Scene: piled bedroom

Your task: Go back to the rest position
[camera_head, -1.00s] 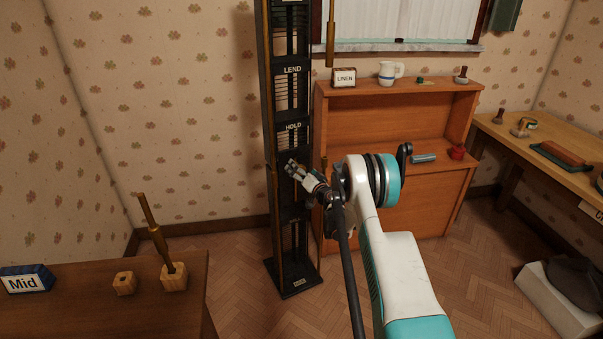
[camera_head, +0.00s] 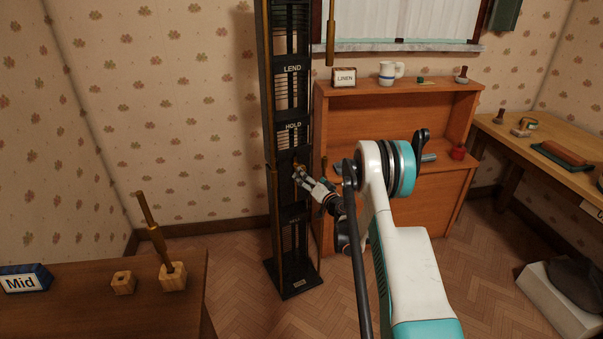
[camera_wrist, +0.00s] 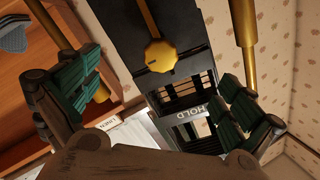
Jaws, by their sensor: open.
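My gripper (camera_head: 303,172) is in front of the tall black rack, near the panel below the HOLD label. In the wrist view, my gripper (camera_wrist: 165,105) has its green-padded fingers wide apart with nothing between them. A brass knob (camera_wrist: 161,55) on a brass rod shows beyond the fingers, apart from both. The black rack (camera_head: 291,228) stands upright on the floor, with LEND and HOLD labels. Its HOLD plate (camera_wrist: 190,113) appears upside down in the wrist view. My arm hides part of the wooden cabinet.
A wooden cabinet (camera_head: 341,110) stands right of the rack, with a mug (camera_head: 388,72) and a LINEN box (camera_head: 344,77) on top. A dark table (camera_head: 80,300) at the left bears a brass rod (camera_head: 152,228) in a wooden block. A bench (camera_head: 520,155) is at the right.

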